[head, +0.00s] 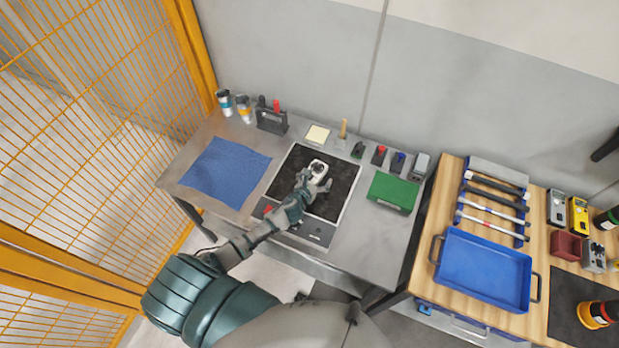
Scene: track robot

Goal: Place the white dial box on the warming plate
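The warming plate (343,182) is a dark square surface in a metal frame, set in the grey bench with a control strip at its front edge. The white dial box (317,167) is small and pale with a dark round mark. It appears over the middle of the plate, just beyond my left gripper. My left gripper (315,178) reaches in over the plate, with its fingers looking spread near the box's near side. Its fingers partly cover the box's lower edge, and whether the box rests on the plate is hard to see. My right gripper is not in view.
A blue cloth (226,172) lies left of the plate, and a green box (393,192) stands right. Cans (243,108), a dark tool holder (271,120) and small devices line the back. A wooden table with a blue tray (484,268) is at right; an orange mesh fence (80,130) at left.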

